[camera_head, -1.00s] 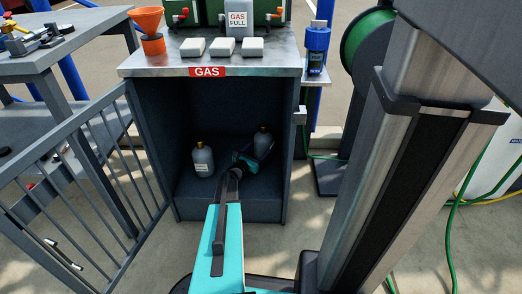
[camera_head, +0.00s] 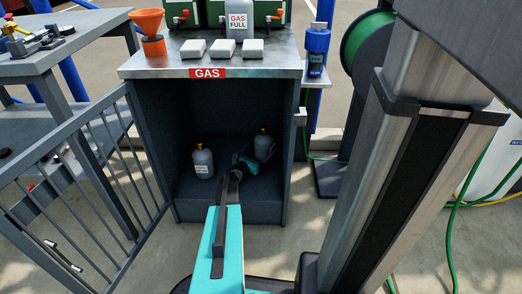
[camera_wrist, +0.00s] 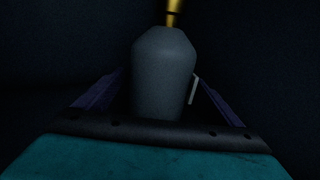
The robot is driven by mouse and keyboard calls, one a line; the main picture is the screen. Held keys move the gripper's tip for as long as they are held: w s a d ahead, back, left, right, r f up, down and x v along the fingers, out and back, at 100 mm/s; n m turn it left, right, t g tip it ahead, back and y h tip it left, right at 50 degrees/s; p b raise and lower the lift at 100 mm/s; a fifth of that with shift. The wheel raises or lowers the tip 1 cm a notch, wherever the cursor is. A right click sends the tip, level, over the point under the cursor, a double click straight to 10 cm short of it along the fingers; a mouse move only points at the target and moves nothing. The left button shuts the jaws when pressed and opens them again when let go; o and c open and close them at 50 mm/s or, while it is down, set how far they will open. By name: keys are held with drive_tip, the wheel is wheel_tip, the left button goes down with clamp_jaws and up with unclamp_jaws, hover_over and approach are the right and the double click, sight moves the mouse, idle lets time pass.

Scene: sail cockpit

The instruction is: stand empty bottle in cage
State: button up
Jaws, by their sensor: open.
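A grey gas bottle (camera_head: 264,146) with a brass top stands inside the dark cage (camera_head: 158,125), towards the right of its floor. It looks upright. My gripper (camera_head: 248,161) is inside the cage, at this bottle's lower left. In the wrist view the bottle (camera_wrist: 163,75) is between the two spread fingers (camera_wrist: 160,88), with a pale label edge on its right side. The fingers are open, and a gap shows on either side of the bottle. Its base is hidden behind my gripper. A second grey bottle (camera_head: 203,162) with a white label stands to the left.
The barred cage door (camera_head: 85,180) is swung open to the left. The cage's top (camera_head: 150,66) holds a bottle marked GAS FULL (camera_head: 238,24), an orange funnel (camera_head: 147,22) and white blocks (camera_head: 222,48). The cage's side walls bound my arm. Its floor front is clear.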

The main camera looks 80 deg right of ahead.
drive_tip(key=p+v, duration=0.3)
drive_tip(key=v, duration=0.9)
drive_tip(key=shift+r, duration=0.1)
idle(0.5)
